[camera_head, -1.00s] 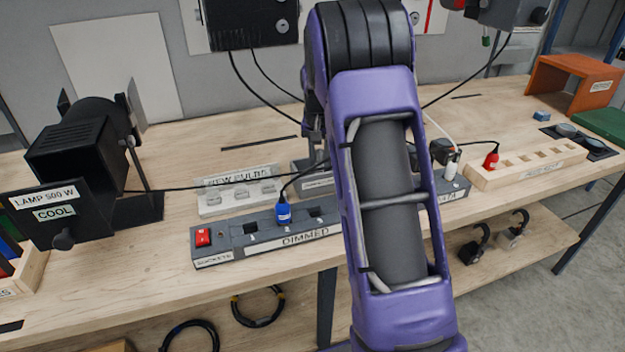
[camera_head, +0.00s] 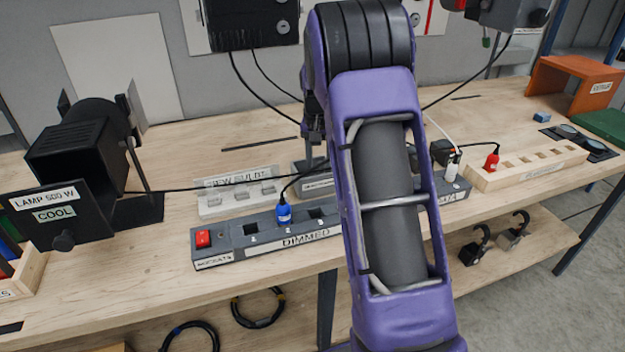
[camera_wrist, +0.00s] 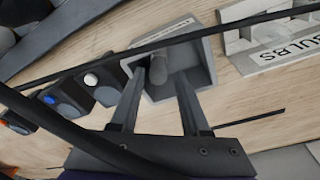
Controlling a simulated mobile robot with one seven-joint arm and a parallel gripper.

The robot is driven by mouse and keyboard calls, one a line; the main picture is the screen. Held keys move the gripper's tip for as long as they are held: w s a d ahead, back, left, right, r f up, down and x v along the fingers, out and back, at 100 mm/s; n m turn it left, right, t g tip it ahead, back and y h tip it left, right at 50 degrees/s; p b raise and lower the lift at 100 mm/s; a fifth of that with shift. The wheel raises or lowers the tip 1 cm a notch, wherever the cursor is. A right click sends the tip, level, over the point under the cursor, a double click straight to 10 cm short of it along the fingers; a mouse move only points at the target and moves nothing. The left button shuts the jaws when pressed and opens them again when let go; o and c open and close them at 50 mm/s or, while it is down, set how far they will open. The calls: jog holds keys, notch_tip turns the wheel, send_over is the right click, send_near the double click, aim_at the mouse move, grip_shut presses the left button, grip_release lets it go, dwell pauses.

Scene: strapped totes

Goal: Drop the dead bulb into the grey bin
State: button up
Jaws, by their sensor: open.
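The grey bin (camera_wrist: 205,66) is a small open box with a pale label on its rim. In the wrist view it sits just beyond and between my fingertips. In the head view the bin (camera_head: 318,183) stands behind the dimmer strip, partly hidden by my arm. A dark, rounded piece (camera_wrist: 158,70), which looks like the dead bulb, shows inside the bin's opening near my left-hand finger. I cannot tell exactly how it rests. My gripper (camera_wrist: 160,84) is open above the bin, its fingers apart. In the head view my arm mostly hides it.
A black cable (camera_wrist: 235,27) crosses the wrist view close by. The new bulbs holder (camera_head: 238,194) stands left of the bin. The dimmer strip (camera_head: 270,238) with a blue plug (camera_head: 283,213) lies in front. A black lamp (camera_head: 85,160) stands at left.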

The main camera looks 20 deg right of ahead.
notch_tip(320, 180, up, 17)
jog(key=s+a+p, duration=0.1)
jog(key=s, duration=0.1)
jog(key=shift+a, duration=0.2)
jog(key=shift+s+r, duration=0.1)
